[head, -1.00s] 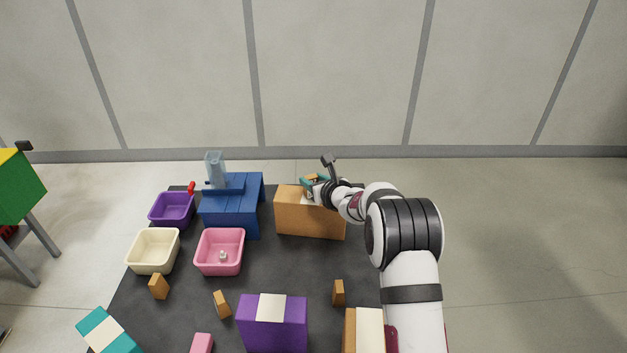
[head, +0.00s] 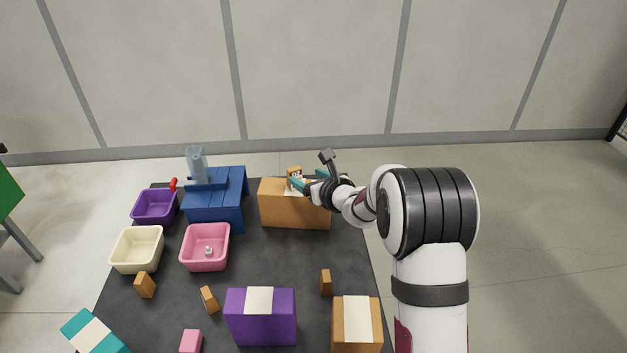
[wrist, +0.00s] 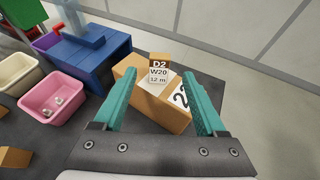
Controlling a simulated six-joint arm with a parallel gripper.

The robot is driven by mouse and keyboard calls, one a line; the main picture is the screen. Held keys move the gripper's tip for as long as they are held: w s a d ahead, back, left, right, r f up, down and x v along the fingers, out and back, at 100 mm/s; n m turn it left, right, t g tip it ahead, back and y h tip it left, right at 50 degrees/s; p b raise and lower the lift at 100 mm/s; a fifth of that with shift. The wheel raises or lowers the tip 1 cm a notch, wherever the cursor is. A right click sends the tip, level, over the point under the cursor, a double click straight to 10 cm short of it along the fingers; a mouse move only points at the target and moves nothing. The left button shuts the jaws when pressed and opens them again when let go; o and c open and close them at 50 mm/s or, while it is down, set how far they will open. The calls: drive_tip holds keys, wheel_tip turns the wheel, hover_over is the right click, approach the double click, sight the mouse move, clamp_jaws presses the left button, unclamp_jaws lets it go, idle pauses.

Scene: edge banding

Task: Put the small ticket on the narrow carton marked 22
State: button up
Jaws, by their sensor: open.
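The small ticket (wrist: 158,73) is an orange-topped piece with a white face reading "D2 W20 12 m". It stands upright on top of an orange carton (wrist: 165,112), at the white strip there; it also shows in the head view (head: 295,172). The carton (head: 292,213) stands at the back of the dark mat. Its white label starts with a 2; the rest is partly hidden by my right finger. My gripper (wrist: 160,78) is open, its teal fingers apart on either side of the ticket, with visible gaps. In the head view my gripper (head: 308,180) is over the carton.
A blue bench (head: 215,205) stands left of the carton, with purple (head: 155,206), pink (head: 205,262) and cream (head: 136,264) bins nearby. A purple carton (head: 260,325), another orange carton (head: 343,345) and several small orange blocks (head: 326,284) are in front. Mid-mat is mostly clear.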

drive_tip(key=s+a+r+n+g+y, duration=0.3)
drive_tip(key=s+a+r+n, duration=0.2)
drive_tip(key=s+n, duration=0.5)
drive_tip(key=s+a+r+n+g+y, duration=0.2)
drive_tip(key=s+a+r+n+g, duration=0.25)
drive_tip(key=s, duration=1.05)
drive_tip(key=s+d+f+n+g+h, duration=0.2)
drive_tip(key=s+d+f+n+h, duration=0.1)
drive_tip(key=s, duration=0.8)
drive_tip(key=s+d+f+n+g+h, duration=0.3)
drive_tip(key=s+d+n, duration=0.5)
drive_tip(key=s, duration=0.3)
drive_tip(key=shift+s+d+f+h, duration=0.4)
drive_tip(key=shift+d+f+h, duration=0.1)
drive_tip(key=shift+h, duration=0.6)
